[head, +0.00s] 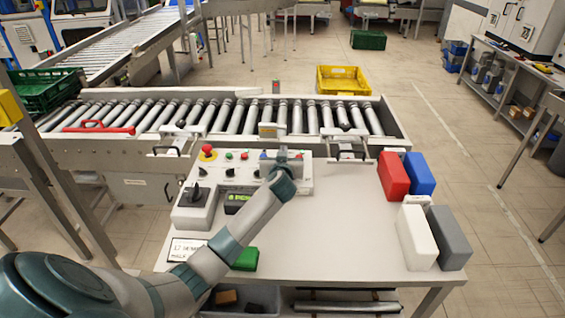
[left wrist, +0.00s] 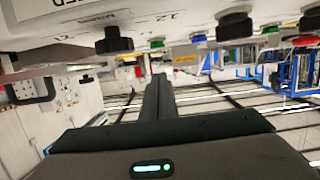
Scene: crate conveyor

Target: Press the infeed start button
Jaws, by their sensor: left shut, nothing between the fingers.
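The control panel (head: 215,182) stands on the white table. It carries a red mushroom button on a yellow base (head: 207,152), a green button (head: 229,156), a red button (head: 244,156), a blue button (head: 263,157) and black knobs (head: 229,172). I cannot read which button is the infeed start. My left gripper (head: 284,153) is over the panel's right part and hides some of it. My right gripper is not in view.
A roller conveyor (head: 70,141) runs behind the table, with a yellow crate (head: 343,80) beyond it. Red (head: 393,176), blue (head: 420,173), white (head: 416,237) and grey (head: 449,237) blocks stand at the table's right. The table's middle right is clear.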

